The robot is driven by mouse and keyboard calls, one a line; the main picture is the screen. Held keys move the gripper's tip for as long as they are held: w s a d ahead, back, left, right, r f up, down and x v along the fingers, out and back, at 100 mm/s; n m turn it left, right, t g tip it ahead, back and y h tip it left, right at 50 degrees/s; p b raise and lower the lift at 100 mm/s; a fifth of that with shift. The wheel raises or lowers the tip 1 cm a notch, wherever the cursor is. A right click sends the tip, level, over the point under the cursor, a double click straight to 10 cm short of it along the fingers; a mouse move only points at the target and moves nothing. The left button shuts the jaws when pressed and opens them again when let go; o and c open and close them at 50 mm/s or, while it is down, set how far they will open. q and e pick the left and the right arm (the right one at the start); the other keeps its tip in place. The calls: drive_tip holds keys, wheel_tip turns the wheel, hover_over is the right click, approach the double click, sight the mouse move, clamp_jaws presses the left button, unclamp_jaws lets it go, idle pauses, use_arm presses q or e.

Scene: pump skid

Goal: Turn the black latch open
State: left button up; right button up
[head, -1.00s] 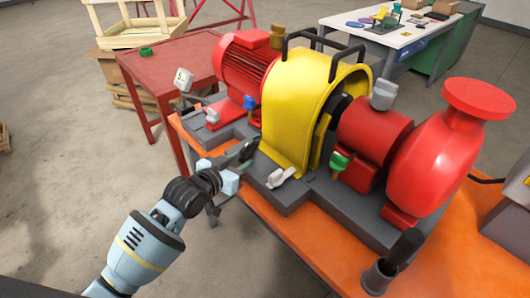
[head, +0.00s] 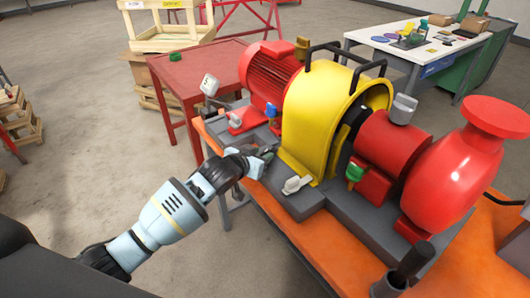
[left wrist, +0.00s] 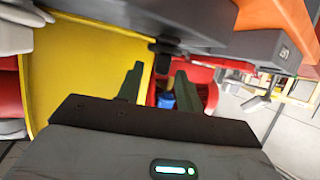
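The black latch (left wrist: 166,54) shows in the left wrist view as a small dark knob beside the edge of the yellow guard (left wrist: 75,70). In the head view I cannot make the latch out; my left gripper (head: 268,152) covers that spot, low beside the yellow guard (head: 302,120). In the left wrist view my left gripper (left wrist: 157,85) is open, with two dark fingers apart. The latch appears ahead of the gap between the fingertips, and I see no clear contact. My right gripper is not in view.
A pale lever (head: 296,185) sits on the grey skid base just right of my left gripper. A green-topped valve (head: 355,172), a red motor (head: 268,75) and a red pump (head: 440,180) stand around the guard. A red table (head: 190,72) is behind; open floor lies left.

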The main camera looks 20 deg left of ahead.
use_arm(q)
drive_tip(key=shift+x, duration=1.3)
clamp_jaws()
